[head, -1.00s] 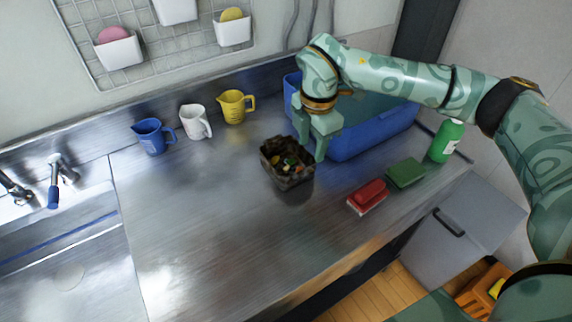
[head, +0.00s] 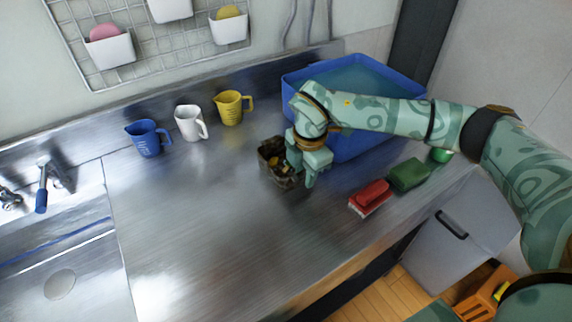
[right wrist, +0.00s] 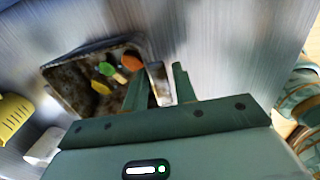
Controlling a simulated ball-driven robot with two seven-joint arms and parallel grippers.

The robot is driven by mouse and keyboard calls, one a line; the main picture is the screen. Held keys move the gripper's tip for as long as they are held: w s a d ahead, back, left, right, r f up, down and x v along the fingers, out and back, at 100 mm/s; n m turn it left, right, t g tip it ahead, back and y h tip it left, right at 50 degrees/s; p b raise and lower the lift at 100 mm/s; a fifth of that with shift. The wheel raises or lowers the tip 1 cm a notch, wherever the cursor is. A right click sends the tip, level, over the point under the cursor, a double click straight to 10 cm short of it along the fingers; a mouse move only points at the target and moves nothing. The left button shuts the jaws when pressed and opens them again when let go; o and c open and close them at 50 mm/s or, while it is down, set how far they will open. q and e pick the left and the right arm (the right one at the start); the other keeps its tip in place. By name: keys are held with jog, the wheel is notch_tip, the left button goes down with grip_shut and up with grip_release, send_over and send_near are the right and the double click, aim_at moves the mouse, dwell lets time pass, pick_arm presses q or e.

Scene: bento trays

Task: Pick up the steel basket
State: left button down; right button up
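The steel basket (head: 268,165) is a small, dark, stained square container on the steel counter in the head view, with bits of food-like scraps inside. It also shows in the right wrist view (right wrist: 67,90), with orange, green and yellow pieces in it. My right gripper (head: 304,173) points down at the basket's right side and hides part of it. In the right wrist view my right gripper (right wrist: 159,72) has its two fingers apart, with the basket's near wall between them; contact is not clear. My left gripper is not in view.
A blue tub (head: 350,145) of water stands just behind my right arm. A red brush (head: 370,196), a green pad (head: 408,175) and a green bottle (head: 441,155) lie to the right. Blue (head: 148,139), white (head: 189,124) and yellow (head: 229,108) jugs stand at back left. The counter's left-middle is clear.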

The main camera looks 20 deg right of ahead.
grip_shut()
